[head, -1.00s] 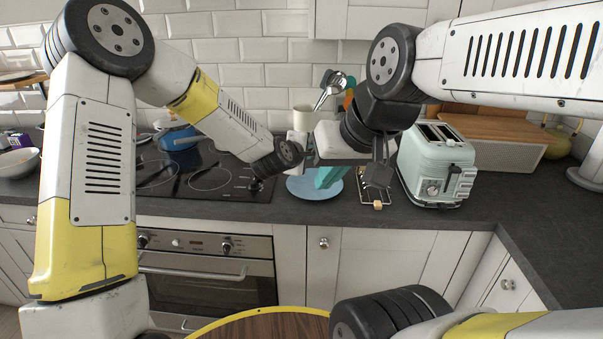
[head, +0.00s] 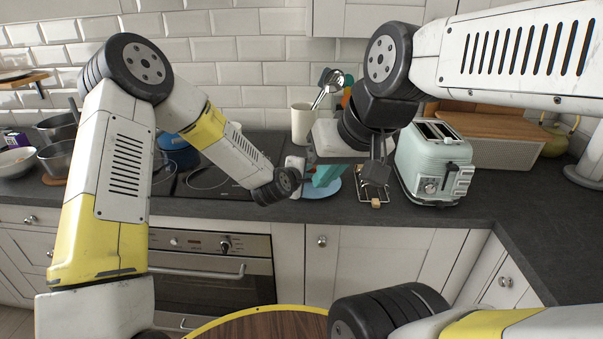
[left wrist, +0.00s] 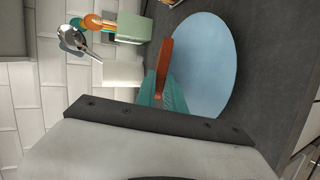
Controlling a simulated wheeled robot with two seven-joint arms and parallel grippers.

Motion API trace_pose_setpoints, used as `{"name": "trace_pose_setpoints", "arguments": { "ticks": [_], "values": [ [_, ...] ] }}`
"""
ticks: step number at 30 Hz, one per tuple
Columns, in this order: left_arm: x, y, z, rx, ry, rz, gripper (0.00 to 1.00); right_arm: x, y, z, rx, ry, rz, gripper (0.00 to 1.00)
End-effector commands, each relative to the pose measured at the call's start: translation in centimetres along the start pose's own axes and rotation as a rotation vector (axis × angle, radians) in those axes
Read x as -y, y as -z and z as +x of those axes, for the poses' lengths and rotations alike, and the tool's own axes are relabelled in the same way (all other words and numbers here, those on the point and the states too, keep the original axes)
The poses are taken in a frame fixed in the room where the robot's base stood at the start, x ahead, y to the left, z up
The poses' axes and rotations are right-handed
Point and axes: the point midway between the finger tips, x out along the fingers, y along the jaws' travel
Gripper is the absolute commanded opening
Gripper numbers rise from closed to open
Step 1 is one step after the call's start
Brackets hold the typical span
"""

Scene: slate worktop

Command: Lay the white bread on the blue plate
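The blue plate (head: 331,191) lies on the worktop right of the hob, partly hidden by my arms; its round face shows clearly in the left wrist view (left wrist: 208,65). My left gripper (head: 324,175) has teal fingers, low at the plate. In the left wrist view the teal fingers (left wrist: 168,96) are closed around a thin slab with an orange-brown edge, which looks like the bread (left wrist: 165,58) seen crust-on. It appears beside or over the plate's edge; contact is unclear.
A wire rack (head: 374,201) stands right of the plate, then a mint toaster (head: 436,165). A utensil holder (head: 302,124) stands behind the plate by the tiled wall. The hob (head: 215,183) is at left.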

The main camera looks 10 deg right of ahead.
Motion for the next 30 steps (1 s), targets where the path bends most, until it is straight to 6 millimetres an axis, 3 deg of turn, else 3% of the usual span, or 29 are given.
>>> {"name": "trace_pose_setpoints", "arguments": {
  "ticks": [13,30],
  "values": [
    [0.0,0.0,-0.6,0.0,0.0,0.0,0.27,0.0,0.0,0.0,0.0,0.0,0.0,0.0],
    [-0.1,0.0,-7.2,-0.001,0.0,0.0,0.27,0.0,0.0,0.0,0.0,0.0,0.0,0.0]
  ]
}}
